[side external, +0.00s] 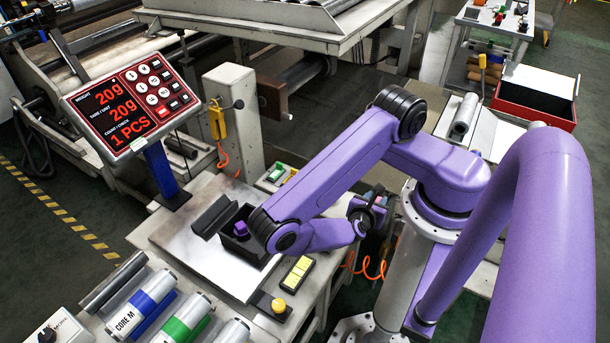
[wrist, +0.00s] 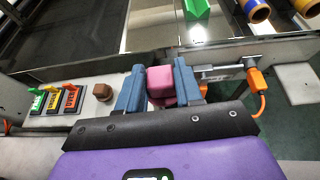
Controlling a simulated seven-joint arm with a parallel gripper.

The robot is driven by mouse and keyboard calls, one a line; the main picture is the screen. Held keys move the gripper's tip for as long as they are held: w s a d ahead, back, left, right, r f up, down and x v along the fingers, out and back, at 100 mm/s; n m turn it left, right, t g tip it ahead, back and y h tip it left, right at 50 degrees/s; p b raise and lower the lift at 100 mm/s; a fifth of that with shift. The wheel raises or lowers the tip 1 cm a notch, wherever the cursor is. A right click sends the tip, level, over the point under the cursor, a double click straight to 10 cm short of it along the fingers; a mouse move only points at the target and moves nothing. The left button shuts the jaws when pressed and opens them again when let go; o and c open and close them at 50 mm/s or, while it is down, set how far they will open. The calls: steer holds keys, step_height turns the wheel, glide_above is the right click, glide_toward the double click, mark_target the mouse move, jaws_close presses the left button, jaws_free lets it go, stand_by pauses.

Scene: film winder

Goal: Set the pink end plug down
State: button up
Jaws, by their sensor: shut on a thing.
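In the wrist view, the pink end plug (wrist: 160,78) sits between the two blue fingers of my gripper (wrist: 159,72). The fingers are shut on its sides. More pink shows lower between the fingers; I cannot tell if it is the same piece. What lies directly under the plug is hidden by the gripper. In the side external view, the end of my arm points right, beside the bench, and its fingers and the pink plug cannot be made out.
A dark open box (side external: 236,243) with a purple piece (side external: 240,229) stands on the metal plate (side external: 180,243). The display (side external: 131,98) reads 20g and 1 PCS. Coloured switches (wrist: 55,98) and a brown knob (wrist: 102,91) lie left of my gripper; an orange cable (wrist: 259,90) hangs right.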

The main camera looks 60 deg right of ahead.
steer(key=w+a+r+n+t+y, duration=0.1)
steer(key=w+a+r+n+t, duration=0.2)
steer(key=w+a, duration=0.35)
steer(key=w+a+r+n+t+y, duration=0.1)
steer(key=w+a+r+n+t, duration=0.1)
steer(key=w+a+r, duration=0.35)
steer(key=w+a+r+n+t+y, duration=0.1)
steer(key=w+a+r+n+t, duration=0.15)
steer(key=w+r, duration=1.2)
steer(key=s+a+f+n+t+y, duration=0.3)
steer(key=s+a+f+n+y, duration=0.25)
steer(key=f, duration=0.45)
steer(key=s+a+f+n+t+y, duration=0.3)
steer(key=s+a+f+n+y, duration=0.25)
steer(key=f, duration=0.45)
glide_above(231, 271)
steer(key=shift+m+g, duration=0.25)
steer(key=shift+m, duration=0.2)
step_height(231, 271, down, 10)
steer(key=shift+s+d, duration=0.1)
steer(key=shift+d, duration=0.05)
steer(key=shift+f, duration=1.7)
